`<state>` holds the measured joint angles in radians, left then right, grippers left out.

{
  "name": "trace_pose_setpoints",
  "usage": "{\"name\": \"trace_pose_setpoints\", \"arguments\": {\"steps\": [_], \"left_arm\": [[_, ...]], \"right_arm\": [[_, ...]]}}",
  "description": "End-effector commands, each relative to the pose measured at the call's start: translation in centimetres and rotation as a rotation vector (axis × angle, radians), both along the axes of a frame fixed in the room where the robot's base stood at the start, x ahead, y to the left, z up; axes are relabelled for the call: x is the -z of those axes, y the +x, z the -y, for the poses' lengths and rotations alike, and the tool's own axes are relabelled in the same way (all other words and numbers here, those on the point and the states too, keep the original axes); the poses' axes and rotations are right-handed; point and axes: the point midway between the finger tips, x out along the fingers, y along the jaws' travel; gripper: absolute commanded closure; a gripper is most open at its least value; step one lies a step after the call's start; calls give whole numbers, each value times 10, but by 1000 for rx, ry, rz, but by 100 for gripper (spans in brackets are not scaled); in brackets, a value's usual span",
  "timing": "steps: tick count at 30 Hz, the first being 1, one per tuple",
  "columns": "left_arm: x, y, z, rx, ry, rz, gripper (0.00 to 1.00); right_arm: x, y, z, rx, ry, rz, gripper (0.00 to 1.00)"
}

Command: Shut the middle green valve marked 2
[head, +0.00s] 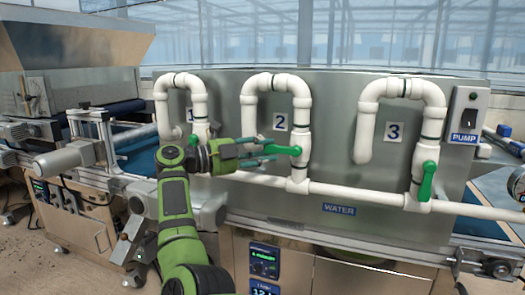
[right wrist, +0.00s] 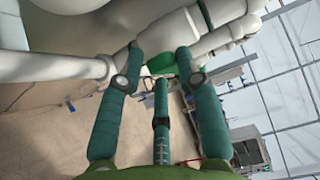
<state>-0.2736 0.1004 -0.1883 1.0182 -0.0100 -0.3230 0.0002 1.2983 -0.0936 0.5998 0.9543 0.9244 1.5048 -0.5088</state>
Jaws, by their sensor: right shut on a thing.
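The middle green valve handle (head: 288,150) sits on the white pipe under the label 2 (head: 280,121). It lies roughly level, pointing left, across the upright pipe. My right gripper (head: 268,151) reaches in from the left, and its fingers are shut on the handle's left end. In the right wrist view, the green handle (right wrist: 161,62) shows between the fingertips of my right gripper (right wrist: 160,63), beside the white pipe (right wrist: 178,38). The fingers cover part of the handle. My left gripper is not in view.
The right green handle (head: 427,181), by label 3 (head: 394,131), stands nearly along its pipe. The left green handle (head: 193,140) is partly hidden by my arm. A level white pipe (head: 358,191) runs below the valves. The pump switch box (head: 466,115) is at right.

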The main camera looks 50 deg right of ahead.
Motion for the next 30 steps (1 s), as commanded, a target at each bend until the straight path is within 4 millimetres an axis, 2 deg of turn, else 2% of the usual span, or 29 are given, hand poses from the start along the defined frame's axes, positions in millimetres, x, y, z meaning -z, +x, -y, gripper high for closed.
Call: {"name": "trace_pose_setpoints", "arguments": {"steps": [1,11,12,13,24,26,30], "left_arm": [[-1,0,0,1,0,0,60],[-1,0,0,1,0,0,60],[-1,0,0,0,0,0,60],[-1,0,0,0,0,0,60],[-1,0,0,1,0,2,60],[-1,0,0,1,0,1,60],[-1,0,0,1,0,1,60]], "right_arm": [[-9,0,0,-5,-16,20,100],[-12,0,0,-6,-24,23,100],[-12,0,1,-5,-24,24,53],[-12,-1,1,-4,-24,23,51],[-7,2,-3,-5,-13,13,51],[-7,4,-8,-6,-12,13,51],[-8,13,-30,-9,-13,13,51]]}}
